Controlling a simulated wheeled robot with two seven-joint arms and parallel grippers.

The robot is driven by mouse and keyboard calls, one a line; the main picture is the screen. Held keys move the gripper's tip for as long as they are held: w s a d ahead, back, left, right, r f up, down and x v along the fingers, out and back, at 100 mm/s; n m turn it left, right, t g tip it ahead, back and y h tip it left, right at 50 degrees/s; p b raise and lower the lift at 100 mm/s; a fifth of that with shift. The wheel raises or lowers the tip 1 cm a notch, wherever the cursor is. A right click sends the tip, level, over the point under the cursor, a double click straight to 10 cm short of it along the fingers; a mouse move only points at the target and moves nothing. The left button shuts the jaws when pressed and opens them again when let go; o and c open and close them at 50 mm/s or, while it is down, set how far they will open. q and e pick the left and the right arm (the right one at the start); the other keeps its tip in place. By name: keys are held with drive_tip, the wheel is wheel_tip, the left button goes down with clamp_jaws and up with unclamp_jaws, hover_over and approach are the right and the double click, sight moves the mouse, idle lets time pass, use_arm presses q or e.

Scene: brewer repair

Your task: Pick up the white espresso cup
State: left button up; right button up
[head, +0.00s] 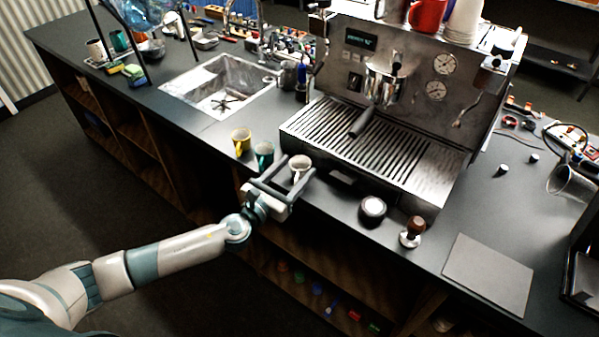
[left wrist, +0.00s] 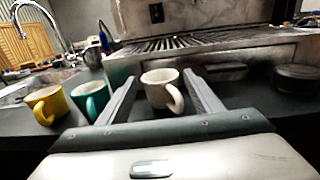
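The white espresso cup (head: 299,166) stands upright on the dark counter in front of the espresso machine. In the left wrist view the white cup (left wrist: 162,89) stands between and slightly beyond the two fingers, with its handle towards me. My left gripper (head: 290,172) is open at the counter's front edge, its fingers reaching to either side of the cup. In the left wrist view the left gripper (left wrist: 160,92) shows a gap between each finger and the cup. My right gripper is not in view.
A teal cup (head: 263,155) and a yellow cup (head: 241,141) stand just left of my left gripper. The espresso machine (head: 385,150) is close behind. A dark round item (head: 373,208) and a tamper (head: 412,232) stand to the right. A sink (head: 220,86) lies further left.

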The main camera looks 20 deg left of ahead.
use_arm(q)
drive_tip(key=c, duration=0.8)
drive_tip(key=shift+c, duration=0.2)
drive_tip(key=shift+r, duration=0.1)
drive_tip(key=shift+r, duration=0.45)
wheel_tip(320, 180, up, 4)
drive_tip(key=shift+f, duration=0.25)
drive_tip(key=s+d+r, duration=0.5)
drive_tip(key=d+r, duration=0.1)
drive_tip(key=d, duration=0.4)
drive_tip(key=shift+s+d+r+b, duration=0.15)
drive_tip(key=shift+s+r+b, duration=0.05)
drive_tip(key=shift+s+b, duration=0.15)
